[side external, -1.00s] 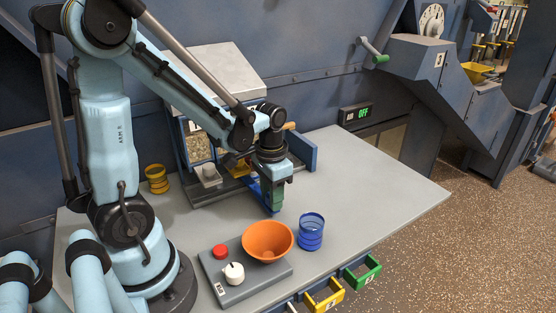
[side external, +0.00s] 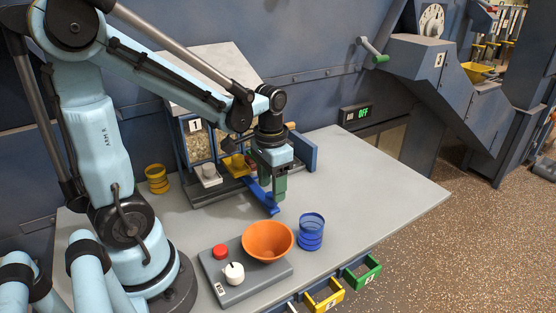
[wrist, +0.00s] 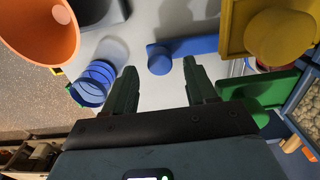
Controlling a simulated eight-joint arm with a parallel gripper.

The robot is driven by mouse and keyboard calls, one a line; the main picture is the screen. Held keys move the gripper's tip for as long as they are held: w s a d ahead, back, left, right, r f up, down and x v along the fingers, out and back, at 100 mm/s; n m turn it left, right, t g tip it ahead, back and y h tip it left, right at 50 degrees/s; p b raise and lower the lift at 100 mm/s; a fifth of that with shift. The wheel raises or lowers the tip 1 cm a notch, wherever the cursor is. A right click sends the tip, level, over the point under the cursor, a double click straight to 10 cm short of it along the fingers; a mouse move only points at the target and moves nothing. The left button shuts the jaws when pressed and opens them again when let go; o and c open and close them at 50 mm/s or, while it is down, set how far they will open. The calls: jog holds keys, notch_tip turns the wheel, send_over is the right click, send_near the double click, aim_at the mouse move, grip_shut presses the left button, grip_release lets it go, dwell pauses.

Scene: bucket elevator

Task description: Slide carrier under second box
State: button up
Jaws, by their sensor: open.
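A rack (side external: 222,190) with upright boxes stands on the table, one box (side external: 196,145) labelled 1 and holding pale grains. The second box beside it is partly hidden by my arm. A yellow piece (side external: 236,166), perhaps the carrier, sits low at the rack's front; a yellow block with a round knob (wrist: 280,35) shows in the wrist view. A blue bar (side external: 265,198) extends from the rack towards the front; its rounded end (wrist: 160,60) shows beyond the space between my fingers. My gripper (side external: 279,198) is open, with green fingers, above and beside the bar, apparently apart from it.
The table's right side is clear.

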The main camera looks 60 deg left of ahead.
notch_tip(320, 180, up, 8)
jog(key=shift+r, duration=0.25)
dwell(0.6)
